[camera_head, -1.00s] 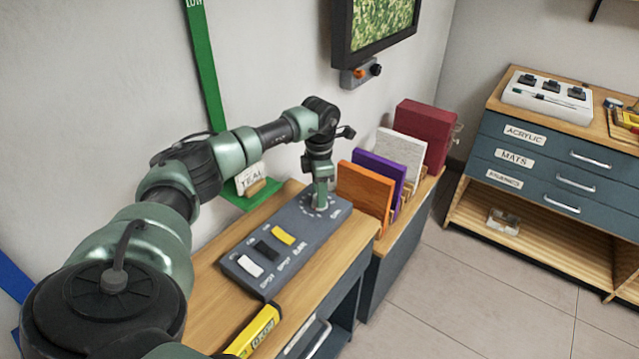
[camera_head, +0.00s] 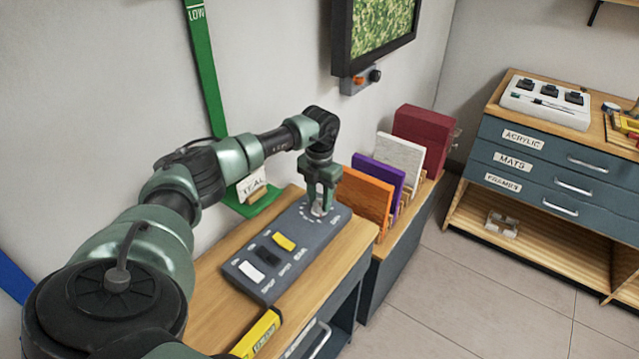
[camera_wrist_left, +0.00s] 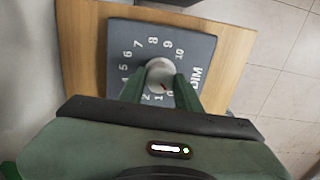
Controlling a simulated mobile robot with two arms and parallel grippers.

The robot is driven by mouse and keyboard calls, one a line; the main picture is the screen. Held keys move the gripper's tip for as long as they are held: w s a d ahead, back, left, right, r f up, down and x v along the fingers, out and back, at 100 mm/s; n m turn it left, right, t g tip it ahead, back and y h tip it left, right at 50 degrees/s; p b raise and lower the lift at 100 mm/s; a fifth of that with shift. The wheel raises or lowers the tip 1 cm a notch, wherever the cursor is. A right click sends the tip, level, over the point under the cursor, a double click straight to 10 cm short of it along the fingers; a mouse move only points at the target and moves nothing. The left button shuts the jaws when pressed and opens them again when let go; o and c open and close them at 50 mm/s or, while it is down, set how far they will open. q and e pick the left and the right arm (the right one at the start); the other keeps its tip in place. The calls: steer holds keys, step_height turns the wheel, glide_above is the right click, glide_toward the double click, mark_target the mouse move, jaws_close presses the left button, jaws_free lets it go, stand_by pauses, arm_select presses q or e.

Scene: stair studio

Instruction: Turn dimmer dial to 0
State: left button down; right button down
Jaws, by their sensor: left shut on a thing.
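The dimmer dial (camera_wrist_left: 160,74) is a round light-grey knob on the dark grey control panel (camera_head: 258,287), ringed by white numbers. A small red mark on it lies at its lower edge in the left wrist view, towards the 0 and 1; the exact reading is hard to tell. My left gripper (camera_head: 319,208) points down over the panel's far end. Its two green fingers are shut on the dial, one on each side, as the left wrist view (camera_wrist_left: 160,88) also shows. My right gripper is not in view.
White, black and yellow switches (camera_head: 284,242) sit on the panel nearer me. A yellow object (camera_head: 257,335) lies at the desk's front edge. Orange, purple, white and red boards (camera_head: 366,201) stand just beyond the dial. A screen (camera_head: 377,35) hangs on the wall.

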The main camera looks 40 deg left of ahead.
mark_target(319, 202)
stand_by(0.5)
arm_select(q)
steer(key=c, duration=1)
jaws_free()
step_height(319, 202, up, 8)
steer(key=shift+f+b, duration=0.1)
steer(key=shift+b, duration=0.6)
